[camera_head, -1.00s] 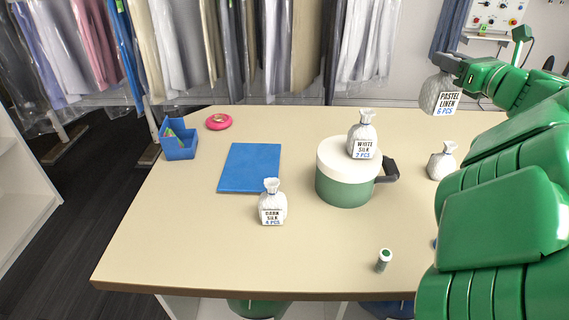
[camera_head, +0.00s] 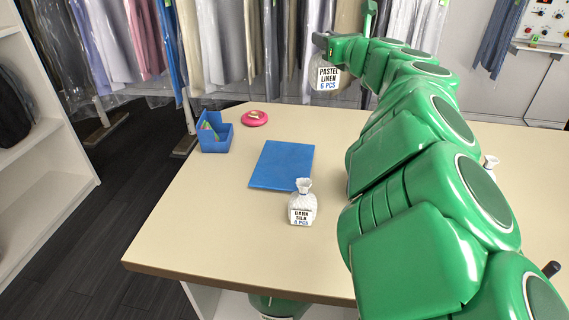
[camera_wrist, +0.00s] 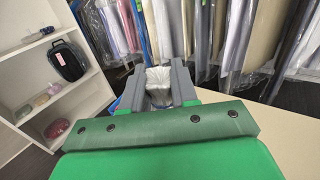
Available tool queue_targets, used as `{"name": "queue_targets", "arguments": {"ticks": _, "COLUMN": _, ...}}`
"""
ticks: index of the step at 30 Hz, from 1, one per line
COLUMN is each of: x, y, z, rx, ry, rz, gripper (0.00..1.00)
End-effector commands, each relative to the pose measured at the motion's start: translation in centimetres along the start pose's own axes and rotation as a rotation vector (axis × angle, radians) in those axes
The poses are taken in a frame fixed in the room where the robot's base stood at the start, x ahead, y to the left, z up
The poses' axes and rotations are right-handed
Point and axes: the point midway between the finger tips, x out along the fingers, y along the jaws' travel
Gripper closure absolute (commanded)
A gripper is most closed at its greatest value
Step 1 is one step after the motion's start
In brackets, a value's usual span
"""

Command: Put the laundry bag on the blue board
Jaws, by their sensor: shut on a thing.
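My gripper (camera_head: 322,42) is shut on the neck of a white laundry bag (camera_head: 327,76) labelled PASTEL LINEN 6 PCS. The bag hangs in the air above the far part of the table, behind and right of the blue board. In the wrist view the pale bag (camera_wrist: 158,82) shows between my grey fingers (camera_wrist: 160,92). The blue board (camera_head: 282,165) lies flat on the table with nothing on it. A second bag (camera_head: 302,205), labelled DARK SILK, stands at the board's near right corner; I cannot tell if they touch.
A blue bin (camera_head: 215,134) with small items and a pink ring-shaped thing (camera_head: 254,118) sit at the table's far left. Another bag (camera_head: 490,167) shows partly behind my arm. Covered garments (camera_head: 235,45) hang behind the table (camera_head: 200,235).

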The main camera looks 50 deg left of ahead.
Motion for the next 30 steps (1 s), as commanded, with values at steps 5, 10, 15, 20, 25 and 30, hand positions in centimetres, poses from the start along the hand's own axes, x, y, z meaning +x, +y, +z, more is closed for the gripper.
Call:
{"name": "queue_targets", "arguments": {"ticks": 5, "x": 1.8, "y": 2.7, "z": 0.1, "rx": 0.002, "ry": 0.0, "rz": 0.018, "gripper": 1.0}}
{"name": "queue_targets", "arguments": {"ticks": 10, "x": 3.0, "y": 4.7, "z": 0.2, "rx": 0.002, "ry": -0.001, "rz": 0.03, "gripper": 1.0}}
{"name": "queue_targets", "arguments": {"ticks": 15, "x": 3.9, "y": 6.3, "z": 0.3, "rx": 0.001, "ry": -0.001, "rz": 0.038, "gripper": 1.0}}
{"name": "queue_targets", "arguments": {"ticks": 20, "x": 3.9, "y": 6.3, "z": -1.0, "rx": 0.005, "ry": 0.001, "rz": 0.036, "gripper": 1.0}}
{"name": "queue_targets", "arguments": {"ticks": 25, "x": 3.9, "y": 6.3, "z": -2.4, "rx": 0.003, "ry": 0.001, "rz": 0.038, "gripper": 1.0}}
{"name": "queue_targets", "arguments": {"ticks": 30, "x": 3.9, "y": 6.5, "z": -4.6, "rx": 0.004, "ry": 0.001, "rz": 0.04, "gripper": 1.0}}
